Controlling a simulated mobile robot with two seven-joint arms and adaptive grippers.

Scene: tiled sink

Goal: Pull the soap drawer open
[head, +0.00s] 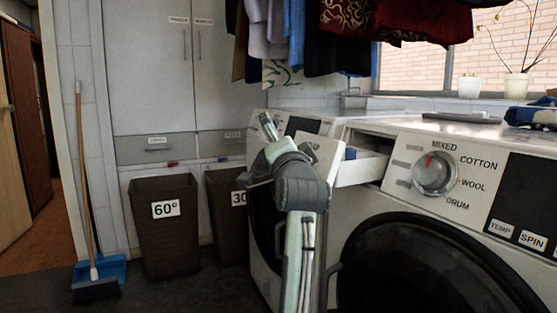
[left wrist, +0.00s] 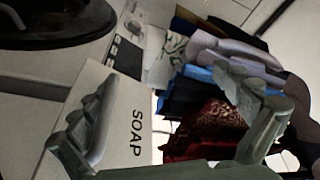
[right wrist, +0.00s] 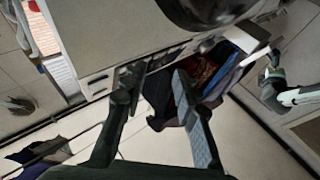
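The soap drawer (head: 362,168) stands pulled out of the right-hand washing machine (head: 408,205), with its open top and something blue inside showing in the head view. Its white front, marked SOAP (left wrist: 137,125), faces the left wrist view, with a grey handle (left wrist: 101,140) on it. My left gripper (head: 280,145) is at the drawer front. In the left wrist view its fingers (left wrist: 168,88) are spread wide, one beside the handle; I cannot tell whether it touches. My right gripper (right wrist: 156,80) is open and empty in its wrist view, and out of the head view.
Brown laundry baskets marked 60° (head: 165,235) and 30 (head: 225,215) stand left of the machines. Clothes (head: 330,35) hang above. A broom (head: 88,190) leans at the left. Pots (head: 470,87) stand on the window sill. The floor before the baskets is clear.

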